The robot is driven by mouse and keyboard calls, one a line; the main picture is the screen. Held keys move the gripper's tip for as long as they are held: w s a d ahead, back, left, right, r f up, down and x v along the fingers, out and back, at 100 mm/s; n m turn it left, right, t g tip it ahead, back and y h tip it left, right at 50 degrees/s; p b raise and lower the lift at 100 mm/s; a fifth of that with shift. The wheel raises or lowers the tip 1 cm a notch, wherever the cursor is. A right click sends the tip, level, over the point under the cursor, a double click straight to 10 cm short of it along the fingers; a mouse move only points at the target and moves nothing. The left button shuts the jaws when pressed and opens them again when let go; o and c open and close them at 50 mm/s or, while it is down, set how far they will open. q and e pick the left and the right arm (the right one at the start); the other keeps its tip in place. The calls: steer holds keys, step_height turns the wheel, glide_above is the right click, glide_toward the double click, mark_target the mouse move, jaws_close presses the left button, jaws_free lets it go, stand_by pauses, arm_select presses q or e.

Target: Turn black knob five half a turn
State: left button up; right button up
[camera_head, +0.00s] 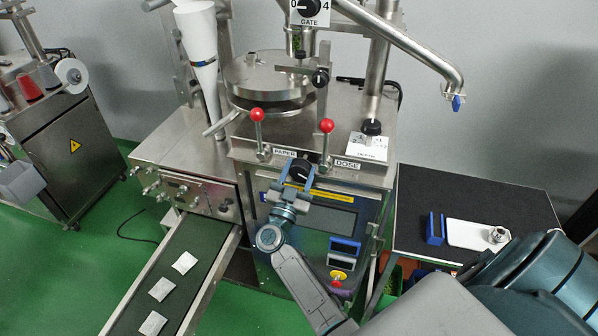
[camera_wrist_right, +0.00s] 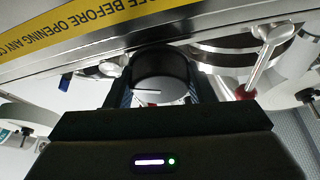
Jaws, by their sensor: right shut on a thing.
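A black round knob (camera_head: 300,170) sits on the machine's front, between the PAPER and DOSE labels. My right gripper (camera_head: 296,181) is shut on it, with one finger on each side. In the right wrist view the knob (camera_wrist_right: 160,74) fills the space between the two dark fingers, and a white pointer line shows on its face. No number can be read on this knob. My left gripper is not in view.
Two red-ball levers (camera_head: 257,115) (camera_head: 326,126) stand just above the knob. A GATE knob (camera_head: 310,6) and a DEPTH knob (camera_head: 371,127) are on the same machine. A conveyor (camera_head: 190,245) carries several white teabags at left. A black side table (camera_head: 470,195) stands at right.

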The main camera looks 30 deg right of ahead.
steer(key=shift+m, duration=0.3)
steer(key=shift+m+g, duration=0.6)
steer(key=shift+m, duration=0.2)
steer(key=m+g+b, duration=0.1)
steer(key=m, duration=0.2)
steer(key=m+g+h, duration=0.1)
steer(key=m, duration=0.1)
steer(key=shift+m+g+b, duration=0.3)
steer(key=shift+m+b, duration=0.05)
steer(key=shift+m, duration=0.05)
steer(key=m+g+b, duration=0.1)
steer(key=m+g, duration=0.1)
steer(key=m, duration=0.2)
steer(key=shift+o, duration=0.2)
steer(key=shift+s+r+m+g+y+b, duration=0.1)
steer(key=shift+m+g+y+b, duration=0.2)
steer(key=shift+m, duration=0.8)
